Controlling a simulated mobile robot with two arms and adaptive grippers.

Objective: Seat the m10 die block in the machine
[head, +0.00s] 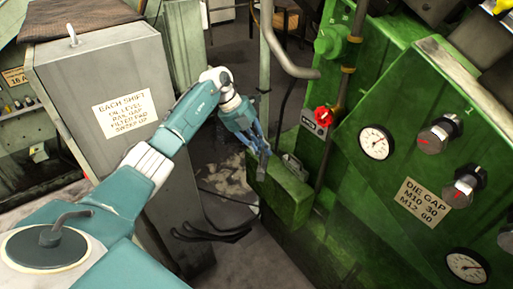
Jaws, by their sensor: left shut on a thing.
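My left gripper (259,141) reaches in from the left and points down in front of the green machine (352,190). It is shut on a small dark grey block (263,164), which I take to be the m10 die block; any marking on it is too small to read. The block is at the left edge of a low green ledge (283,198) on the machine. I cannot tell whether it touches the ledge. A small grey metal piece (294,167) sits on the ledge just right of the block. My right gripper is not in view.
The machine's panel has a gauge (376,142), dark knobs (440,134) and a "DIE GAP M10 30 M12 60" label (424,202). A red knob (323,116) sits above the ledge. A grey cabinet (110,100) stands left. Dark cables (212,235) lie on the floor between.

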